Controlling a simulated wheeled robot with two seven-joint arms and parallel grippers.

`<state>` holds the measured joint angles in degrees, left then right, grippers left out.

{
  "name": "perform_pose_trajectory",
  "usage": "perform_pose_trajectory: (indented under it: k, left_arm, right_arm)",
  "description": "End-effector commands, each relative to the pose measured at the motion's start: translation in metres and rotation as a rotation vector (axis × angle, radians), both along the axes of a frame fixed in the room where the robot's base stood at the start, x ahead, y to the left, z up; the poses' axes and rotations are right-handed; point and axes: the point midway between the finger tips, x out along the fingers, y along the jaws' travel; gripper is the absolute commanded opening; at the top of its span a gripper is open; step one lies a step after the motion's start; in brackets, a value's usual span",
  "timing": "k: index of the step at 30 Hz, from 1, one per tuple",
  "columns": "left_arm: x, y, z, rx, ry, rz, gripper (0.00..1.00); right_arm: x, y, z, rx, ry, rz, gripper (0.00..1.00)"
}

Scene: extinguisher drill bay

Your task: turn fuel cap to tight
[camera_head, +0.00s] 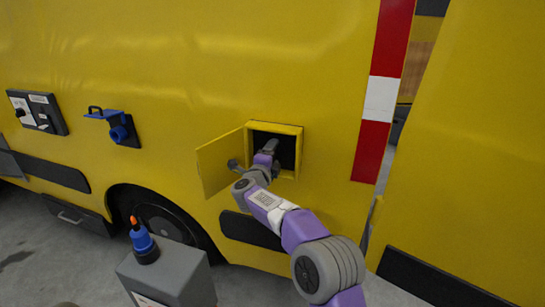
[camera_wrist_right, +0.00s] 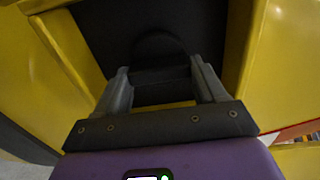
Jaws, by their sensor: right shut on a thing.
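The fuel cap (camera_wrist_right: 160,46) is a dark, rounded shape in the black recess, hard to make out against the dark. My right gripper (camera_wrist_right: 161,78) is inside the recess, shut on the cap's dark grip bar, with one grey finger on each side. In the head view my right gripper (camera_head: 268,151) reaches into the small yellow-framed fuel recess (camera_head: 285,127), and the cap is hidden behind it. The hinged yellow flap (camera_head: 218,165) stands open to the left. My left gripper is not in view.
The recess walls stand close around my right gripper. On the yellow vehicle side (camera_head: 180,60), a blue socket (camera_head: 117,129) and a dark switch panel (camera_head: 38,112) sit to the left. A grey box (camera_head: 172,278) with a blue, orange-tipped item (camera_head: 142,242) stands in front.

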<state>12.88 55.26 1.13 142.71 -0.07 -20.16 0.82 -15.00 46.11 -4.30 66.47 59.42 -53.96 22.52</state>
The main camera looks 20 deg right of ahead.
Motion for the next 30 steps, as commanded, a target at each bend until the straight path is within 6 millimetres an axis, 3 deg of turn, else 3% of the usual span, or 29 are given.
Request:
perform_pose_trajectory:
  k: [8, 9, 14, 23, 30]
  left_arm:
    - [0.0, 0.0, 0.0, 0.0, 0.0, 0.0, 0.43]
    - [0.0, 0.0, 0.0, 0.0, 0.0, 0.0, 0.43]
    - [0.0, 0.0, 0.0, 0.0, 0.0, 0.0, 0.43]
    - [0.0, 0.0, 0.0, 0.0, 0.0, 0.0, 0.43]
    - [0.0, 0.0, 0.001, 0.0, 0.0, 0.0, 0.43]
  right_arm:
    - [0.0, -0.001, 0.001, 0.005, -0.005, -0.001, 0.4]
    - [0.0, -0.001, 0.001, 0.005, -0.005, -0.001, 0.73]
    - [0.0, 0.0, 0.001, 0.004, -0.004, -0.001, 0.96]
    - [-0.001, 0.001, 0.001, 0.002, -0.002, 0.0, 0.96]
    - [-0.019, 0.014, 0.001, 0.004, 0.0, 0.002, 0.96]
